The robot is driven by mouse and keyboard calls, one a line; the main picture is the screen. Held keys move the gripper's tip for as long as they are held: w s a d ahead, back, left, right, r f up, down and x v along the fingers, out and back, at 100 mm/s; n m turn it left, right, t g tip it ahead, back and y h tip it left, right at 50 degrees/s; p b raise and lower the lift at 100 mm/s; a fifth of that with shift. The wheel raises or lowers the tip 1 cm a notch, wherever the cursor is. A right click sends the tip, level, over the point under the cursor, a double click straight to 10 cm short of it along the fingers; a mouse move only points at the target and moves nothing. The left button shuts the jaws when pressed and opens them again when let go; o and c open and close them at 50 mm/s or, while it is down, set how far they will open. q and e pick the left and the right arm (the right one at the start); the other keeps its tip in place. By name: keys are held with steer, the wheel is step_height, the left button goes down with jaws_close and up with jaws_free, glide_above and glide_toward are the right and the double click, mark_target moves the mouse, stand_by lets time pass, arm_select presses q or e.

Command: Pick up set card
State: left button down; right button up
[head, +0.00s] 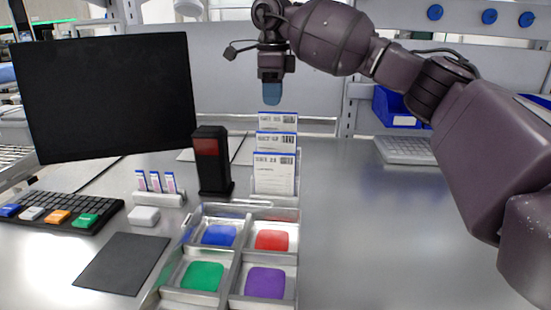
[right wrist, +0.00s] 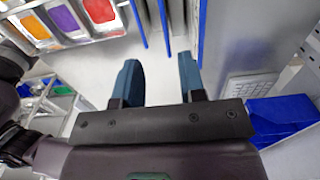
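Three white set cards with blue top edges and printed labels stand one behind another in a rack: the front card (head: 274,174), the middle card (head: 276,143) and the back card (head: 277,121). My right gripper (head: 272,96) is above the back card and apart from it, pointing down. In the right wrist view my right gripper (right wrist: 158,78) is open, with two blue-tipped fingers and nothing between them. The cards show nearly edge-on there, as thin blue lines (right wrist: 163,20) beyond the fingertips. My left gripper is not in view.
A metal tray (head: 239,256) with blue, red, green and purple pads stands in front of the cards. A black post (head: 212,162) with a red panel is just left of them. A monitor (head: 104,97) and keyboard (head: 62,209) are further left.

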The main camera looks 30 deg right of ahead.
steer(key=shift+w+d+f+b, duration=0.1)
steer(key=shift+d+f+b, duration=0.1)
steer(key=shift+f, duration=1.3)
steer(key=shift+s+d+f+b, duration=0.1)
steer(key=shift+d+f+b, duration=0.1)
steer(key=shift+f, duration=1.35)
steer(key=shift+w+d+f+b, duration=0.1)
steer(key=shift+f+b, duration=0.1)
steer(key=shift+f, duration=1.3)
steer(key=shift+r, duration=0.1)
jaws_close()
